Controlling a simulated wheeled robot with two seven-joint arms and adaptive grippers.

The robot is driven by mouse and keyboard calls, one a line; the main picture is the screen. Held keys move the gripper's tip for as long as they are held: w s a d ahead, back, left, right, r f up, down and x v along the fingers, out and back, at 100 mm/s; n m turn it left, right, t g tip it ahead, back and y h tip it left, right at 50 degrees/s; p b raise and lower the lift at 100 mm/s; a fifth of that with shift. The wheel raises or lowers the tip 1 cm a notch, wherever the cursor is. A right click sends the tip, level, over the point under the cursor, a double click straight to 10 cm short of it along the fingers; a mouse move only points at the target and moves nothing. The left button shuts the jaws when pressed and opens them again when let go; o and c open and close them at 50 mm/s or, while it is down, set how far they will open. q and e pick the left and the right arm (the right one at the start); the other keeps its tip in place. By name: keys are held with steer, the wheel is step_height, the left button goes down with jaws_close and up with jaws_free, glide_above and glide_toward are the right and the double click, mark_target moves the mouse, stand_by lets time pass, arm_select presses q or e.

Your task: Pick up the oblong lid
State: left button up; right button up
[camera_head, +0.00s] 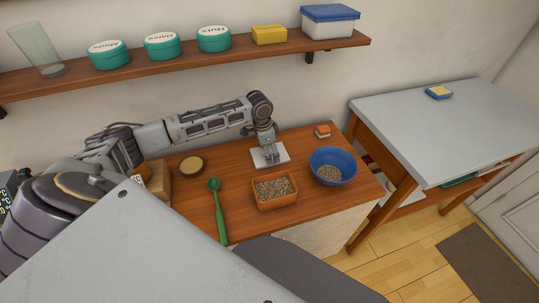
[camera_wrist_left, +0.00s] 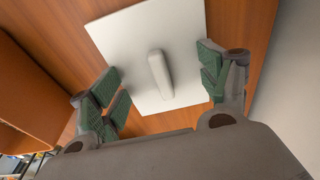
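The lid is a flat, light-grey plate (camera_head: 257,158) lying on the wooden counter; in the left wrist view the plate (camera_wrist_left: 125,42) has a long raised handle (camera_wrist_left: 160,74) in its middle. My left gripper (camera_head: 270,155) points down over the lid. In the left wrist view my left gripper (camera_wrist_left: 162,80) is open, with one green-padded finger on each side of the handle and a gap to it on both sides. Whether the fingertips touch the plate cannot be told. My right gripper is not in view.
An orange container (camera_head: 275,203) of grain stands in front of the lid, and a blue bowl (camera_head: 347,158) to its right. A green spoon (camera_head: 220,212), a small round dish (camera_head: 191,165) and an orange-and-white block (camera_head: 323,131) are also on the counter. A shelf (camera_head: 190,62) runs above.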

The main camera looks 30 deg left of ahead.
arm_select(q)
steer(key=shift+s+f, duration=0.2)
steer(key=shift+f, duration=0.15)
steer(key=shift+c, duration=0.8)
steer(key=shift+r, duration=0.1)
